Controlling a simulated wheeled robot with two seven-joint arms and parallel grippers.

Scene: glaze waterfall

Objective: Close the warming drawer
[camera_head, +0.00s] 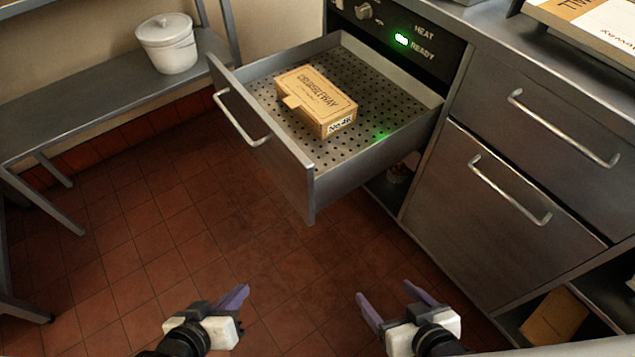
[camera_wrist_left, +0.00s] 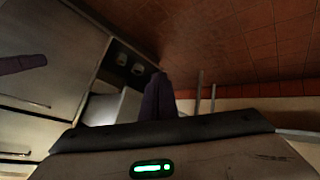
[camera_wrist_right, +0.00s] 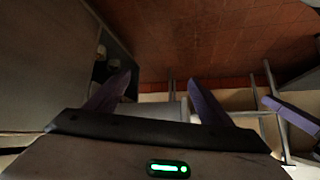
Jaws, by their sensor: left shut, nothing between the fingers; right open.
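The warming drawer (camera_head: 310,188) is pulled far out of the steel cabinet in the head view. Its perforated floor holds a cardboard box (camera_head: 316,99). A bar handle (camera_head: 240,118) is on its front panel, which faces lower left. A green light (camera_head: 401,39) glows on the control panel above. My left gripper (camera_head: 246,290) is shut and empty, in front of and below the drawer. My right gripper (camera_head: 382,289) is open and empty, to the right of the left one. Both are apart from the drawer. The wrist views show their purple fingers, left (camera_wrist_left: 158,98) and right (camera_wrist_right: 158,95).
A steel bench (camera_head: 95,88) with a white lidded pot (camera_head: 167,44) stands at the left. Closed drawers with bar handles (camera_head: 510,190) are at the right. A shelf below holds a yellowish object (camera_head: 555,317). The tiled floor (camera_head: 170,220) in front of the drawer is clear.

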